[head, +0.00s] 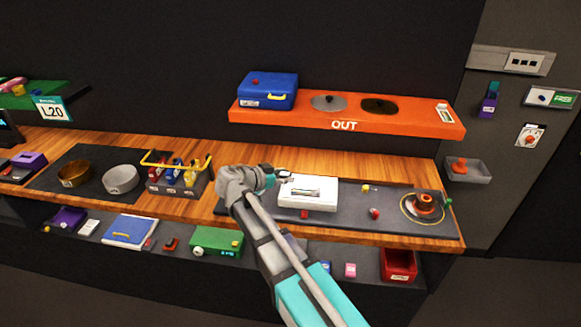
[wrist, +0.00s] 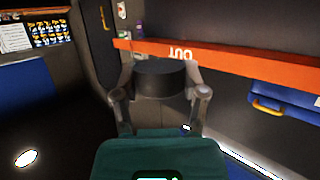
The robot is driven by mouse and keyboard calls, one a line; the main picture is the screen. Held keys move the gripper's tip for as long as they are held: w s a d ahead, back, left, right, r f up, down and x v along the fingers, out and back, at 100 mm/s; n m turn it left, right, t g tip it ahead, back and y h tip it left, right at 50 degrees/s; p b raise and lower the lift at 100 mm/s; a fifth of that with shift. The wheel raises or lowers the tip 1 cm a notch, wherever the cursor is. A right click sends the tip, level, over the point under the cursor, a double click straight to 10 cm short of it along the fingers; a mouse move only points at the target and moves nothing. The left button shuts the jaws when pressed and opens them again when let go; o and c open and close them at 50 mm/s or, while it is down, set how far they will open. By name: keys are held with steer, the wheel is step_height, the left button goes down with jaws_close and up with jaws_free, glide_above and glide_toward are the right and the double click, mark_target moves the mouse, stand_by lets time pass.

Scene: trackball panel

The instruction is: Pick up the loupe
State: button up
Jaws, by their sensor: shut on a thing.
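My gripper (wrist: 160,78) is shut on a dark, short cylinder, which I take to be the loupe (wrist: 161,86). In the head view my gripper (head: 281,176) is over the worktop, by the left end of a white box (head: 322,193). The loupe is too small there to make out clearly. It seems to be held above the surface, but the exact gap cannot be told.
An orange shelf (head: 390,117) marked OUT holds a blue case (head: 267,91) and two round lids, behind my gripper. A yellow-handled caddy (head: 181,185) stands to the left. A dark mat (head: 345,221) with small knobs and an orange trackball-like piece (head: 426,204) lies right.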

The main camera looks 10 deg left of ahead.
steer(key=shift+s+a+r+p, duration=0.2)
steer(key=shift+s+a+r, duration=0.1)
steer(key=shift+s, duration=0.3)
steer(key=shift+s+a+r+p, duration=0.2)
steer(key=shift+s+r, duration=0.1)
steer(key=shift+s, duration=0.25)
steer(key=shift+s, duration=0.1)
